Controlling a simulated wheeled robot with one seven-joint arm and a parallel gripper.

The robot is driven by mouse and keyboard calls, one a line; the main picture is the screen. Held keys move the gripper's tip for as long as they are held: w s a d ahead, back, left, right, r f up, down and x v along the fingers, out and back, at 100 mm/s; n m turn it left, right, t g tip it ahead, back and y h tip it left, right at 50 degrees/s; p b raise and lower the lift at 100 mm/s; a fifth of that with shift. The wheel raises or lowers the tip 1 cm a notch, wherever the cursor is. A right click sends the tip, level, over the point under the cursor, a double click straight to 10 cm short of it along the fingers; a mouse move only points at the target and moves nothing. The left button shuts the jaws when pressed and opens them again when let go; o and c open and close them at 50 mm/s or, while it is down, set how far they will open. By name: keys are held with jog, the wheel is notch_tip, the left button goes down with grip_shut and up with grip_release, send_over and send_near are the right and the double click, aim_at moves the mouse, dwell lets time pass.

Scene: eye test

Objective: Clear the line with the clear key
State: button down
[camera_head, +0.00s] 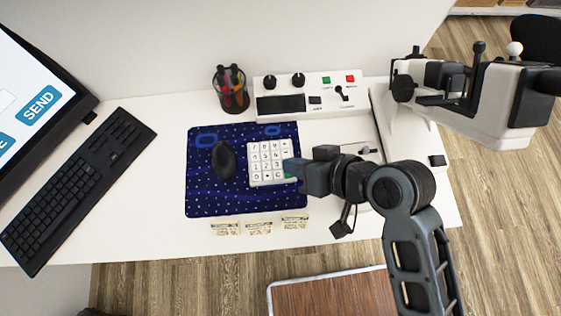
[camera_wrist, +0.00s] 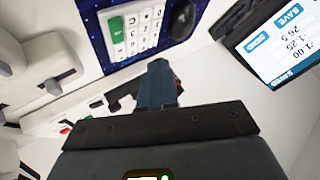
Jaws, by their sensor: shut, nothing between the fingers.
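A white keypad (camera_head: 265,165) lies on the dark blue patterned mat (camera_head: 200,200), right of the black mouse. My gripper (camera_head: 291,168) is shut and empty, with its blue-grey tip over or beside the keypad's right edge. It hides part of that side. In the wrist view my gripper (camera_wrist: 158,66) points toward the keypad (camera_wrist: 140,35), where a green key (camera_wrist: 115,24) shows at a corner. I cannot tell whether the tip touches a key, and the clear key's label is not readable. The monitor (camera_wrist: 285,40) shows an upside-down screen with several numbers and buttons.
The black mouse (camera_head: 223,159) is left of the keypad. A control panel (camera_head: 310,92) with knobs and a pen cup (camera_head: 231,90) stand behind. A keyboard (camera_head: 75,190) lies left. A white device with levers (camera_head: 470,95) stands right. Small labels (camera_head: 258,228) lie at the front edge.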

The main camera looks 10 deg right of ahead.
jog(key=shift+w+a+r+n+g+y, duration=0.4)
jog(key=shift+w+a+r+n+g, duration=0.4)
jog(key=shift+w+a+r+g, duration=0.3)
jog(key=shift+f, duration=0.3)
jog(key=b, duration=0.7)
send_over(282, 175)
notch_tip(282, 175, down, 7)
jog(key=shift+r, duration=0.1)
jog(key=shift+f+b, duration=0.35)
jog(key=shift+f, duration=0.5)
jog(key=shift+f, duration=0.1)
jog(key=shift+f, duration=0.3)
jog(key=shift+f, duration=0.5)
dwell(1.0)
jog(key=shift+r, duration=0.15)
jog(key=shift+r+p, duration=0.8)
